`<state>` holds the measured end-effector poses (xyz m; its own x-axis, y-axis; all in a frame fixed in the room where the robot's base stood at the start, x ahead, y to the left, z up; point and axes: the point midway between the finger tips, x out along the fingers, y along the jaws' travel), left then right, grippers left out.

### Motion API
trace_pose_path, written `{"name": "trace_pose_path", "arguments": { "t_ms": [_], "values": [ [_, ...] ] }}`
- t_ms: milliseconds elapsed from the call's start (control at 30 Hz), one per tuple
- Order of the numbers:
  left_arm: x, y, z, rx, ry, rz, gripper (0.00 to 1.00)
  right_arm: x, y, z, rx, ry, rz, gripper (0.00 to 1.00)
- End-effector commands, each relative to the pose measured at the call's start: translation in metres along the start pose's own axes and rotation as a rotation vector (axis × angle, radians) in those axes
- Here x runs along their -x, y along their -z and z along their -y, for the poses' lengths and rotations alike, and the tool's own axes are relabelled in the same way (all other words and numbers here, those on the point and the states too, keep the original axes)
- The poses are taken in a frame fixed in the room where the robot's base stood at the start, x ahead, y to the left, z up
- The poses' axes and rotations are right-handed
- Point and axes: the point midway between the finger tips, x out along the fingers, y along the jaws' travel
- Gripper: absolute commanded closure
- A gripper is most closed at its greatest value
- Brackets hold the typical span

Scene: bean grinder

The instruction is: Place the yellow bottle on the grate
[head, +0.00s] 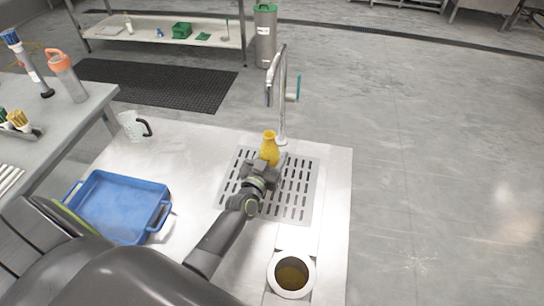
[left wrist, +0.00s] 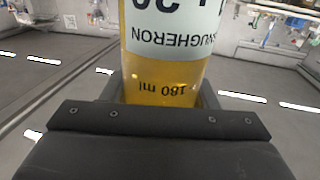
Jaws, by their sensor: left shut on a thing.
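The yellow bottle (head: 269,147) is upright over the back part of the slotted metal grate (head: 296,205). I cannot tell whether its base touches the grate. My left gripper (head: 264,166) is shut on the bottle, from its near side. In the left wrist view the bottle (left wrist: 165,70) fills the middle, with a pale printed label and "180 ml" on its yellow lower part; its top is out of that view. The gripper hides the bottle's lower part in the head view. My right gripper is not in view.
A faucet (head: 282,95) stands just behind the grate. A blue tray (head: 121,205) and a clear mug (head: 133,127) are to the left on the table. A round white-rimmed container (head: 291,274) is at the near edge. The grate's right side is clear.

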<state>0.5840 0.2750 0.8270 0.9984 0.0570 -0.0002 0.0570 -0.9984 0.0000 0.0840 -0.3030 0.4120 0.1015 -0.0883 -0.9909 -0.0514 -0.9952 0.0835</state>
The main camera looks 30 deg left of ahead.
Motion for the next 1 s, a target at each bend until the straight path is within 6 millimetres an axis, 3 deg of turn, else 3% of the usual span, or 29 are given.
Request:
{"name": "trace_pose_path", "arguments": {
  "t_ms": [100,133,267,667,1000],
  "values": [
    [0.0,-0.004,0.0,0.0,0.0,-0.002,0.78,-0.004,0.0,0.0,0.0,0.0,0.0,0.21],
    [0.0,-0.003,0.0,0.0,0.0,0.0,0.43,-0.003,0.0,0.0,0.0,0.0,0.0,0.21],
    [0.0,-0.003,0.0,0.0,0.0,0.0,0.26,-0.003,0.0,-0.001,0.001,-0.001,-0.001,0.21],
    [0.0,0.003,0.0,0.0,0.0,0.0,0.25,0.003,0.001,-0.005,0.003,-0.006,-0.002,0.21],
    [0.059,-0.004,0.0,0.001,0.001,0.001,0.25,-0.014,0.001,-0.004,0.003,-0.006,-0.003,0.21]
  ]
}}
